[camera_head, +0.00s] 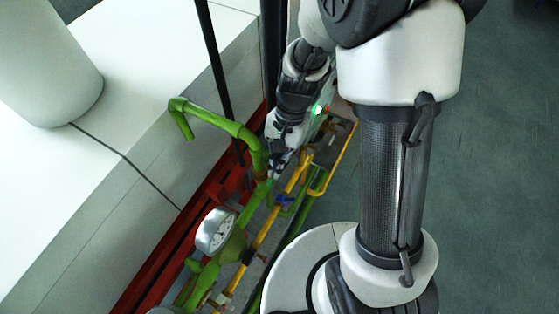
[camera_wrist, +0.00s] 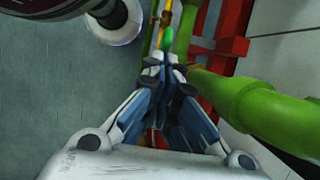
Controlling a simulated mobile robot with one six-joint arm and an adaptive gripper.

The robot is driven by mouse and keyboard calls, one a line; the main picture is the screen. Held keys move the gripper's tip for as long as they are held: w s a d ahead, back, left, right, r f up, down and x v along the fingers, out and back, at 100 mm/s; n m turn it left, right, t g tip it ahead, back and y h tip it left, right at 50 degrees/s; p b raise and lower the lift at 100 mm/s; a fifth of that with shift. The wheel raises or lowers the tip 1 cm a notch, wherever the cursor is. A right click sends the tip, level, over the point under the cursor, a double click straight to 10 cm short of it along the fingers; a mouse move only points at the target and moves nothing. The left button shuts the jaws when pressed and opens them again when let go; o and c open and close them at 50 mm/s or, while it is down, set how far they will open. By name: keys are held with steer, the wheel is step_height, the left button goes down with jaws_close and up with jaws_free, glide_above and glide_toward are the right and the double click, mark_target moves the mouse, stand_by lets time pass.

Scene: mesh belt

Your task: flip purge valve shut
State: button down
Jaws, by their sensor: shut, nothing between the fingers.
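My gripper (camera_head: 274,168) is over the green and yellow pipework, its fingers pointing down close to the thick green pipe (camera_head: 256,195). In the wrist view the gripper (camera_wrist: 171,62) is shut and empty, with its two fingers together. A small green part (camera_wrist: 168,40) shows just beyond the fingertips; I cannot tell whether they touch it. A small blue handle (camera_head: 285,201) sits on the yellow pipe (camera_head: 262,236), below and right of the fingertips in the head view. I cannot tell for sure which part is the purge valve.
A red frame (camera_head: 181,240) runs along the pale wall block. A yellow rail (camera_head: 340,160) borders the right side; open grey floor (camera_head: 500,200) lies beyond.

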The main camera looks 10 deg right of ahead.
steer(key=shift+w+d+f, duration=0.1)
steer(key=shift+w, duration=0.05)
steer(key=shift+w+d+f, duration=0.1)
steer(key=shift+w+d, duration=0.3)
steer(key=shift+w, duration=0.1)
stand_by(0.3)
steer(key=p+v, duration=0.7)
steer(key=v, duration=0.3)
steer(key=shift+s+a+p, duration=0.2)
steer(key=shift+s+p, duration=0.05)
steer(key=shift+p, duration=0.15)
